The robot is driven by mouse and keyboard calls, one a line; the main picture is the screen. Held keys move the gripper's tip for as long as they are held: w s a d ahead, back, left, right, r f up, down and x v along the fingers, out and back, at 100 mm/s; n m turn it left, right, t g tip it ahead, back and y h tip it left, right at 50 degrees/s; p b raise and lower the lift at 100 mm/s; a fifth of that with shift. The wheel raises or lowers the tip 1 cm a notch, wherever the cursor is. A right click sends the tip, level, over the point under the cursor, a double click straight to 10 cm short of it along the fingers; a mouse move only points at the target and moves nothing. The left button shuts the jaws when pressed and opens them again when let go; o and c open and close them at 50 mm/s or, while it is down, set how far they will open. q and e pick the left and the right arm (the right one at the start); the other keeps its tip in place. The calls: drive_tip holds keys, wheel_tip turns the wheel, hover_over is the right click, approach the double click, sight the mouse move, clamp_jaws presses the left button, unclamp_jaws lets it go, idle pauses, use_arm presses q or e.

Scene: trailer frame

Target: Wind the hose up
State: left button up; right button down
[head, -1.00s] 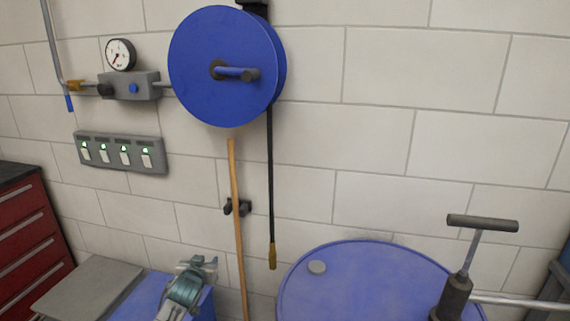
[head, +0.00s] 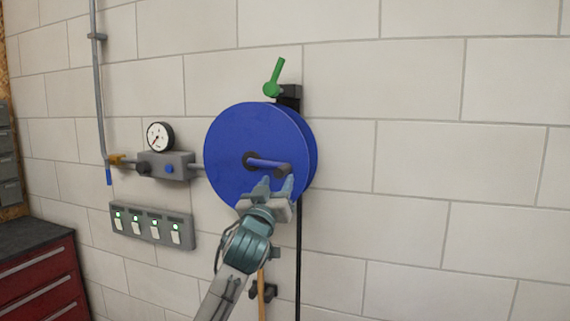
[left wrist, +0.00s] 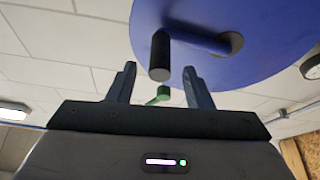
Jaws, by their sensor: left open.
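The blue hose reel (head: 228,145) hangs on the wall, and its disc also fills the upper right of the left wrist view (left wrist: 265,30). Its crank arm runs right from the hub to a dark handle (head: 285,170). In the left wrist view the handle (left wrist: 160,55) points toward the camera, between the two fingers but beyond their tips. My left gripper (head: 275,187) is open just below the handle and not closed on it. The black hose (head: 299,255) hangs straight down from the reel; its lower end is out of view. My right gripper is not in view.
A green lever (head: 275,78) stands above the reel on a dark bracket. Left of the reel are a gauge (head: 160,136), a grey valve block (head: 166,166) and a switch panel (head: 153,226). A red drawer cabinet (head: 45,275) stands at lower left. The wall at right is bare.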

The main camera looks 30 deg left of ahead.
sight(281, 172)
use_arm(q)
drive_tip(key=p+x, duration=0.2)
drive_tip(key=x, duration=0.2)
drive_tip(key=shift+w+r, duration=0.25)
drive_tip(key=shift+w, duration=0.05)
drive_tip(key=shift+w+a+r, duration=0.1)
drive_tip(key=shift+w+a, duration=0.15)
drive_tip(key=shift+w, duration=0.3)
drive_tip(key=shift+c, duration=0.9)
clamp_jaws()
